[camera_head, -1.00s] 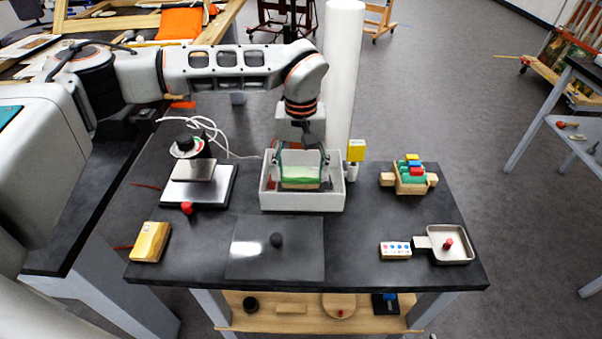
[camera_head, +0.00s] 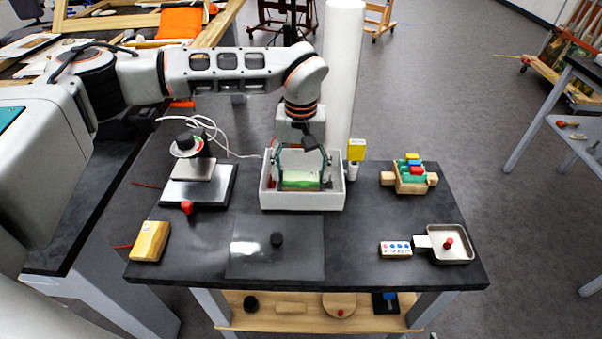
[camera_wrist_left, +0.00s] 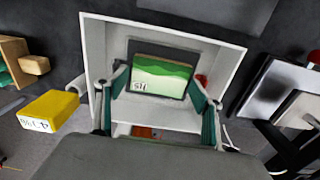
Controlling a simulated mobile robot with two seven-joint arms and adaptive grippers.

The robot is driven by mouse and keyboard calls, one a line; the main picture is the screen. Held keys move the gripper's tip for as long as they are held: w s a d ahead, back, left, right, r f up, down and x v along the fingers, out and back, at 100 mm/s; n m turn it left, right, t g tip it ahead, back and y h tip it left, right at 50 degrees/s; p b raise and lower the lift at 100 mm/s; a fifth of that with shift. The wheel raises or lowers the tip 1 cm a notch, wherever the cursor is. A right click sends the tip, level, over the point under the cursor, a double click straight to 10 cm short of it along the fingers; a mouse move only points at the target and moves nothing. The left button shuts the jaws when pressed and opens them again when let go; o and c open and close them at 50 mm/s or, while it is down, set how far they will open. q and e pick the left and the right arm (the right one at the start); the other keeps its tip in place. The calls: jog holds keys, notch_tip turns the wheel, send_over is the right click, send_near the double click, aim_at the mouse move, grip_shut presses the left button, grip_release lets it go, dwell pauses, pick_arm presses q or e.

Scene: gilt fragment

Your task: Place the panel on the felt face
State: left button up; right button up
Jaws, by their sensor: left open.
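The panel (camera_head: 300,181), painted in green bands with a pale lower strip and a small dark mark, lies in the white open box (camera_head: 303,203). In the left wrist view the panel (camera_wrist_left: 160,75) rests over a dark grey pad (camera_wrist_left: 134,101) on the box floor. I cannot tell for sure whether this pad is the felt face. My left gripper (camera_head: 302,166) is open above the box, one finger on each side of the panel with visible gaps. The fingers also show in the left wrist view (camera_wrist_left: 158,82). My right gripper is not in view.
A stepped metal device (camera_head: 195,184) with a red knob and cable stands left of the box. A yellow tag (camera_head: 356,150) stands close at its right. A wooden block holder (camera_head: 408,179), a metal pan (camera_head: 449,244) and a clear sheet with a black knob (camera_head: 275,262) lie around.

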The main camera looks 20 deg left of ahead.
aim_at(301, 179)
pick_arm(q)
notch_tip(301, 179, up, 12)
jog(key=shift+f, duration=0.25)
dwell(0.5)
